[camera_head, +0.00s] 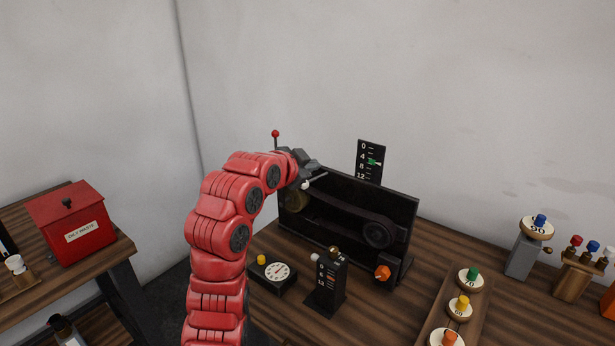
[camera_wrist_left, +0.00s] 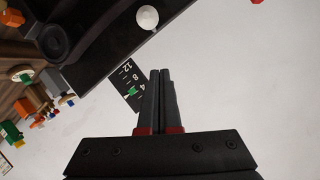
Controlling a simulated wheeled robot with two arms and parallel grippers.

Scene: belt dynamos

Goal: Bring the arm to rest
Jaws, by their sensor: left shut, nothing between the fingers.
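My left arm (camera_head: 221,235) is red and rises from the bottom of the head view, bending right at the top. My left gripper (camera_head: 310,170) is at the top left edge of the black belt machine (camera_head: 343,243), above the wooden bench. In the left wrist view its two dark fingers (camera_wrist_left: 161,75) are together, with nothing between them. A black scale plate (camera_head: 370,161) with a green pointer stands behind the machine; it also shows beside the fingertips in the left wrist view (camera_wrist_left: 127,87). A white knob (camera_wrist_left: 147,17) is beyond the fingertips. My right gripper is out of view.
A red-tipped lever (camera_head: 275,134) stands up behind my arm. A dial gauge (camera_head: 277,271) and a small black scale post (camera_head: 328,281) stand in front of the machine. Numbered weights (camera_head: 460,307) sit on a board at right. A red waste box (camera_head: 71,223) is on the left table.

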